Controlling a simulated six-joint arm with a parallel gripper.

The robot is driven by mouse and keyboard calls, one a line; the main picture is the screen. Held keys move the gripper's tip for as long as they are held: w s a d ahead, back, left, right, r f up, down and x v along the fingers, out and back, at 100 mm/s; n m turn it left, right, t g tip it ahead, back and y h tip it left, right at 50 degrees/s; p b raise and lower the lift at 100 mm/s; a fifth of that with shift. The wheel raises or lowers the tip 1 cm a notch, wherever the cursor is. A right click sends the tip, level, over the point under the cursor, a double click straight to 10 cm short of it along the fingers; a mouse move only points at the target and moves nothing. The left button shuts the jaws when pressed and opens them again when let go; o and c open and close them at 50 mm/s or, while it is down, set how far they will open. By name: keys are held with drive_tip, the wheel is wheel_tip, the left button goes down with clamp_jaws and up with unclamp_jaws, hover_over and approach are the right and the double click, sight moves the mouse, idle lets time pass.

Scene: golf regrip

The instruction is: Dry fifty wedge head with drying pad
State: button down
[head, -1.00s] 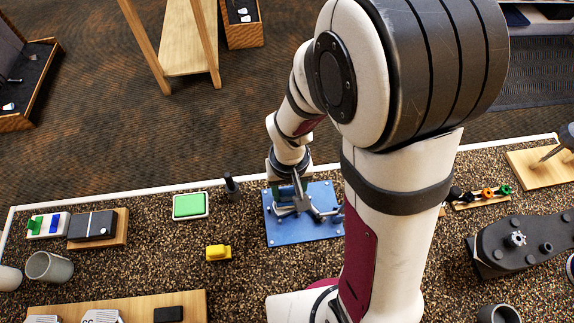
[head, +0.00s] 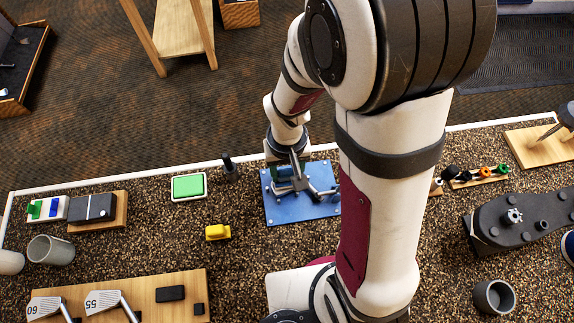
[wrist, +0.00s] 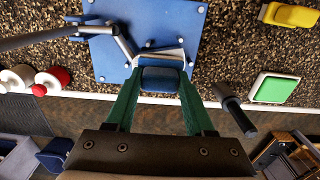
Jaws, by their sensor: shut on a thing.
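My gripper (wrist: 160,82) has green fingers and is shut on a dark blue pad (wrist: 161,80), which appears to be the drying pad. The pad is at the grey metal wedge head (wrist: 158,54), over a blue mat (wrist: 110,60). I cannot tell whether the pad presses on the head. The wedge's grey shaft (wrist: 45,38) runs off to the left in the wrist view. In the head view, my gripper (head: 287,172) is low over the blue mat (head: 325,207), with metal parts (head: 320,190) visible there. My wrist partly hides the head and pad.
A green pad in a white tray (head: 189,186), a dark upright post (head: 229,165) and a yellow block (head: 217,232) stand left of the mat. Wedge heads marked 60 (head: 45,306) and 55 (head: 103,301) lie on a wooden board. A dark machine (head: 520,240) stands right.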

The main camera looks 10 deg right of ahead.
drive_tip(key=shift+f, duration=0.3)
drive_tip(key=shift+a+r, duration=0.1)
drive_tip(key=shift+a, duration=0.5)
drive_tip(key=shift+d, duration=1.2)
drive_tip(key=shift+a, duration=1.2)
drive_tip(key=shift+d+f, duration=0.2)
drive_tip(key=shift+d, duration=1)
drive_tip(key=shift+a, duration=1.2)
drive_tip(key=shift+d+r, duration=0.2)
drive_tip(key=shift+d, duration=1)
drive_tip(key=shift+a+f, duration=0.15)
drive_tip(key=shift+a, duration=0.45)
drive_tip(key=shift+r, duration=3.55)
